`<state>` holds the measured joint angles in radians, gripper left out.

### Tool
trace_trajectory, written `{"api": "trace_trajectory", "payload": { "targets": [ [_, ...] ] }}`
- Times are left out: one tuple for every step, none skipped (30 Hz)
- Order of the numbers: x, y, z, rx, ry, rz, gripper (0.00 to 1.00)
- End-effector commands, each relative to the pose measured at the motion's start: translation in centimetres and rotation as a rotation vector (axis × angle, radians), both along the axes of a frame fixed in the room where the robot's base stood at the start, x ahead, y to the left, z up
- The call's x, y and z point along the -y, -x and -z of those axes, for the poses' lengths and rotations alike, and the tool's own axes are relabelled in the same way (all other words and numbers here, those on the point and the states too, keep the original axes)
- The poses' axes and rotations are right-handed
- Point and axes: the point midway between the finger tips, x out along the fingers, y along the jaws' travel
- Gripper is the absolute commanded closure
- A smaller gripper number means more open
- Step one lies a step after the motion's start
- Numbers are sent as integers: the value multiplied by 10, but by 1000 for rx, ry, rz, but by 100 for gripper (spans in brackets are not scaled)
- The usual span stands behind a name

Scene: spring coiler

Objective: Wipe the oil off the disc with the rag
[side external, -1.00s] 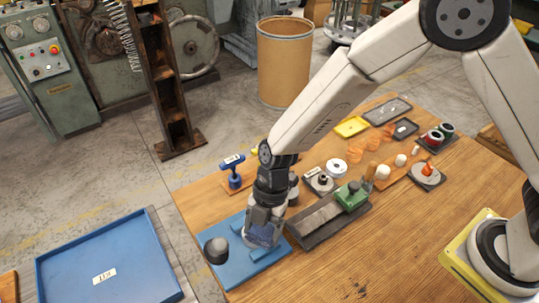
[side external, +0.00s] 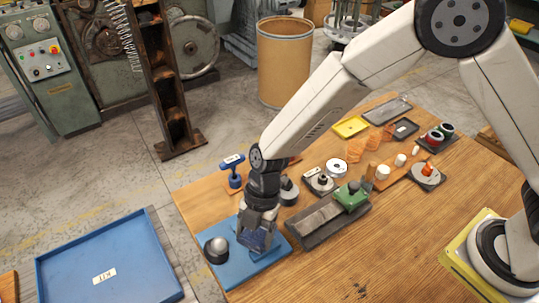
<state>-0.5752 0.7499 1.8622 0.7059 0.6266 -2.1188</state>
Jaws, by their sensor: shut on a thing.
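My gripper (side external: 256,232) points down over the blue board (side external: 232,273) at the table's front left corner. It is shut on a dark blue, cloth-like bundle (side external: 254,241), which looks like the rag. The rag is low, near the board; whether it touches is hard to tell. A round grey piece with a shiny top and dark rim (side external: 216,249) sits on the board just left of the rag, apart from it. A flat pale disc with a central hole (side external: 336,168) lies farther back, right of my gripper. Which one is the task's disc, and any oil, I cannot tell.
A long grey tray with a green block (side external: 351,196) stands close right of my gripper. A blue-topped tool stand (side external: 234,170) is behind it. Orange pieces (side external: 376,141) and small parts fill the table's back. A blue bin (side external: 110,262) is at lower left.

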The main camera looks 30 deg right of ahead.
Motion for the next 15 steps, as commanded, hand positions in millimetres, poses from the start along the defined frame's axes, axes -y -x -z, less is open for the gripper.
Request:
{"api": "trace_trajectory", "payload": {
  "targets": [
    [2, 1, 2, -4, 4, 0, 79],
    [3, 2, 2, -4, 4, 1, 79],
    [5, 2, 2, -4, 5, 1, 79],
    [6, 2, 2, -4, 5, 2, 79],
    [7, 2, 2, -4, 5, 2, 79],
    [9, 2, 1, -4, 5, 2, 79],
    [10, 2, 1, -4, 5, 2, 79],
    [11, 2, 1, -4, 5, 2, 79],
    [12, 2, 1, -4, 5, 1, 79],
    [13, 2, 1, -4, 5, 1, 79],
    [14, 2, 1, -4, 5, 1, 79],
    [15, 2, 1, -4, 5, 1, 79],
    [16, 3, 1, -4, 5, 1, 79],
    [17, 3, 1, -5, 5, 0, 79],
    [18, 3, 1, -5, 5, 0, 79]
  ]
}}
